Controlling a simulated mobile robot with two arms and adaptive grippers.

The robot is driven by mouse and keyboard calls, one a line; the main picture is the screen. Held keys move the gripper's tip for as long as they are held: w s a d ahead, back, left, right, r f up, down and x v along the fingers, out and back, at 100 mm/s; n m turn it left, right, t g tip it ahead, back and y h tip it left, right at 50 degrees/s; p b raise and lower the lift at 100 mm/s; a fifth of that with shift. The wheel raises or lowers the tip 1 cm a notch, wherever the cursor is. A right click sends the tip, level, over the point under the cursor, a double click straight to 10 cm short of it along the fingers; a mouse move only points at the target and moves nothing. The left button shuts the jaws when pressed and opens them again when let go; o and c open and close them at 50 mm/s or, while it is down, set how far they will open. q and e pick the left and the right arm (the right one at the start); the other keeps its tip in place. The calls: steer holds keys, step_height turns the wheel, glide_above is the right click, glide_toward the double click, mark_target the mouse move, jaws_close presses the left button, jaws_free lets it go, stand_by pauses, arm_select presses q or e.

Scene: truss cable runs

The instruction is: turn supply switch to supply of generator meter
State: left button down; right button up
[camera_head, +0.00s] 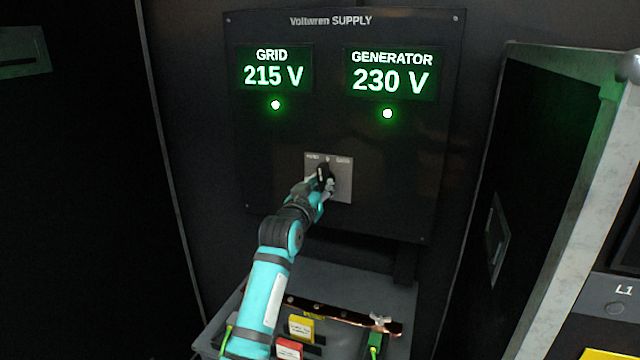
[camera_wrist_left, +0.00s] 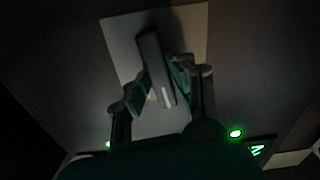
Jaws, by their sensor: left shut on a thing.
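The supply switch plate (camera_head: 345,162) is a light grey square on the dark Voltwren SUPPLY panel (camera_head: 290,145). Its dark bar handle also shows in the left wrist view (camera_wrist_left: 150,55), tilted a little against the plate, with a white mark near its lower end there. My left gripper (camera_head: 325,181) is shut on the handle, a finger on each side (camera_wrist_left: 160,84). The plate's labels are too small to read. The generator meter (camera_head: 391,75) reads 230 V, and the grid meter (camera_head: 273,70) reads 215 V. My right gripper is out of view.
A green lamp is lit under the grid meter (camera_head: 275,105) and another under the generator meter (camera_head: 387,113). Below the panel, a grey bench (camera_head: 345,277) carries a copper bar (camera_head: 340,312) and yellow and red tags. An open cabinet door (camera_head: 590,190) stands at the right.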

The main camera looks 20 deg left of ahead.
arm_select(q)
steer(key=m+p, duration=0.2)
steer(key=m, duration=0.3)
steer(key=shift+r+m, duration=0.1)
steer(key=shift+m, duration=0.3)
steer(key=m+p, duration=0.1)
steer(key=m, duration=0.3)
steer(key=shift+m+p, duration=0.4)
steer(key=c, duration=1.2)
jaws_free()
steer(key=shift+w+f, duration=0.1)
steer(key=shift+f, duration=0.1)
steer(key=shift+o, duration=0.2)
steer(key=s, duration=1.2)
steer(key=shift+a, duration=0.15)
